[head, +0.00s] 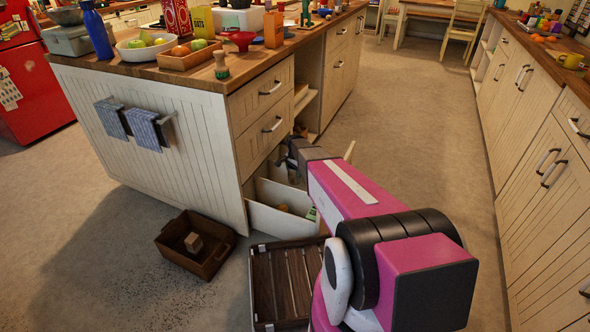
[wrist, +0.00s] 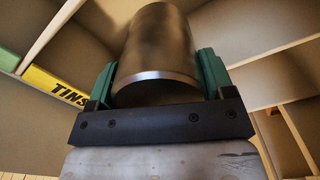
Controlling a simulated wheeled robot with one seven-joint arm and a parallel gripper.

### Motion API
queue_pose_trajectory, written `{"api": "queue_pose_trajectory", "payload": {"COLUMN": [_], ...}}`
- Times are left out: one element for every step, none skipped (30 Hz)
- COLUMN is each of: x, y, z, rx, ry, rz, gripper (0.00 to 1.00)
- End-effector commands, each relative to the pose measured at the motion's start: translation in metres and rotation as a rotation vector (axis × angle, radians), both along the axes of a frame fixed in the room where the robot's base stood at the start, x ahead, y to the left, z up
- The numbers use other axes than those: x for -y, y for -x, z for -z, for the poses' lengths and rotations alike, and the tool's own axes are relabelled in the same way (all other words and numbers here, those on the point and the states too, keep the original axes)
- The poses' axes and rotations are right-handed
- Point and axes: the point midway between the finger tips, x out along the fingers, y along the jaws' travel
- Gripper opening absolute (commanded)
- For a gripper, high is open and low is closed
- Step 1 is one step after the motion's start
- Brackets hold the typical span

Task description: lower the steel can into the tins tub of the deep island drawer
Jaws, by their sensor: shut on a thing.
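The steel can (wrist: 160,48) is a dark grey metal cylinder in the wrist view, with its near rim facing the camera. My gripper (wrist: 158,72) is shut on it, with one green finger on each side. A yellow label reading TINS (wrist: 58,88) is on a pale divider left of the can. The deep island drawer (head: 280,220) is pulled out at the bottom of the island in the head view. My gripper in the head view (head: 292,160) is over the drawer, partly hidden by my arm. The can's far end and its height above the tub floor cannot be told.
Pale dividers and drawer walls lie close around my gripper. A brown crate (head: 175,255) with a small block and a dark slatted crate (head: 262,290) stand on the floor by the drawer. The island top (head: 290,48) is crowded. The aisle floor (head: 425,130) right of the island is clear.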

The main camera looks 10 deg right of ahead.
Motion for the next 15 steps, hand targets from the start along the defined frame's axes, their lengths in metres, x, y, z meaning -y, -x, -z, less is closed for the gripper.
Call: {"api": "queue_pose_trajectory", "payload": {"x": [0.0,0.0,0.0,0.0,0.0,0.0,0.0,0.0,0.0,0.0,0.0,0.0,0.0,0.0,0.0], "y": [0.0,0.0,0.0,0.0,0.0,0.0,0.0,0.0,0.0,0.0,0.0,0.0,0.0,0.0,0.0], "z": [0.003,0.004,0.006,0.007,0.008,0.01,0.011,0.012,0.014,0.015,0.017,0.018,0.019,0.021,0.022], "rx": [0.0,0.0,0.0,-0.001,-0.001,-0.001,-0.001,-0.001,-0.001,-0.001,-0.001,-0.001,-0.001,-0.001,-0.001], "ry": [0.0,0.0,0.0,0.001,0.001,0.001,0.001,0.0,0.0,0.0,0.0,0.0,0.001,0.001,0.001], "rz": [0.0,0.0,0.0,0.0,0.0,0.0,0.0,0.0,0.0,0.0,0.0,0.0,0.0,0.0,0.0], "gripper": [0.52,0.52,0.52,0.52,0.52,0.52,0.52,0.52,0.52,0.52,0.52,0.52,0.52,0.52,0.52]}}
